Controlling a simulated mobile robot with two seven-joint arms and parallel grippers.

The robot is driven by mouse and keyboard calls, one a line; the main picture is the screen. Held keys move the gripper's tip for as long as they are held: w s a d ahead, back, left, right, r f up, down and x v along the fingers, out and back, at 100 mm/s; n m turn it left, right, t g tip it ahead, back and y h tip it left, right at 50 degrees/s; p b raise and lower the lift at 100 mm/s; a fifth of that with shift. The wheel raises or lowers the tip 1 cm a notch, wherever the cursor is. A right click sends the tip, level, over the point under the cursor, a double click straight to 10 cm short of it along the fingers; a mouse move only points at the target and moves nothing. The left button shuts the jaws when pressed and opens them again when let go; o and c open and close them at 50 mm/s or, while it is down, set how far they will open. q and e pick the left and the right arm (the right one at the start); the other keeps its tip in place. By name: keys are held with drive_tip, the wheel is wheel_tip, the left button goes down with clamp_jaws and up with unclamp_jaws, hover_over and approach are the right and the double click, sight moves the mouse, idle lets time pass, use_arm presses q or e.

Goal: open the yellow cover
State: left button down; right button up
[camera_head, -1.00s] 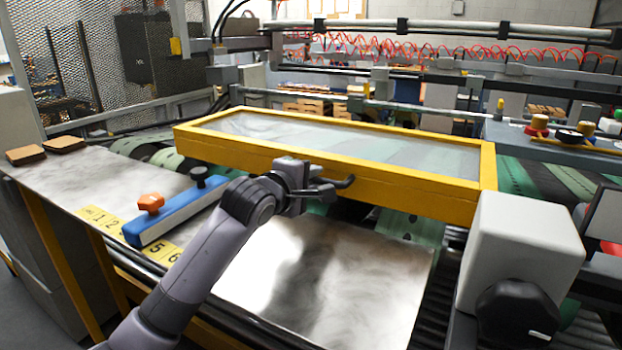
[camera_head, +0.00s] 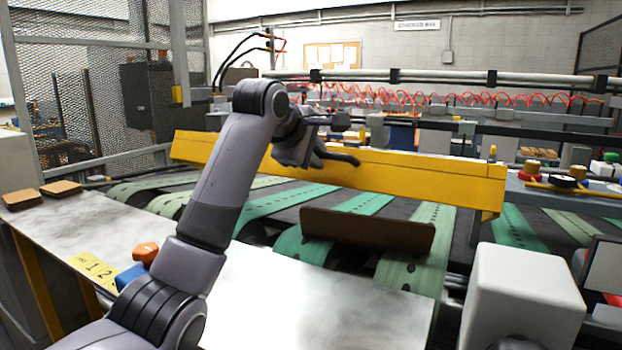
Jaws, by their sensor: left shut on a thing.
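The yellow cover (camera_head: 425,176) is tilted up, with its yellow front face toward me and its clear panel out of sight. Green belts with dark gaps show below it. My left gripper (camera_head: 328,152) is at the front of the cover, left of its middle, shut on the dark cover handle (camera_head: 345,158). My left arm hides part of the cover's left portion. My right gripper is not in view.
A brown board (camera_head: 368,230) stands on edge across the green belts (camera_head: 425,255) under the cover. The metal table (camera_head: 290,300) lies in front. A white box-shaped housing (camera_head: 522,295) stands at the right front. An orange knob (camera_head: 145,252) shows left of my arm.

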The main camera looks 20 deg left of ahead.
use_arm(q)
drive_tip(key=shift+w+d+r, duration=0.1)
drive_tip(key=shift+w+r, duration=0.3)
drive_tip(key=shift+r, duration=0.4)
drive_tip(key=shift+w+d+r, duration=0.1)
drive_tip(key=shift+w+r, duration=0.3)
drive_tip(key=shift+r, duration=0.35)
drive_tip(key=shift+w+d+r, duration=0.1)
drive_tip(key=shift+w+r, duration=0.3)
drive_tip(key=shift+r, duration=0.4)
drive_tip(key=c, duration=1.2)
unclamp_jaws()
drive_tip(key=shift+w, duration=0.1)
drive_tip(key=shift+a, duration=0.1)
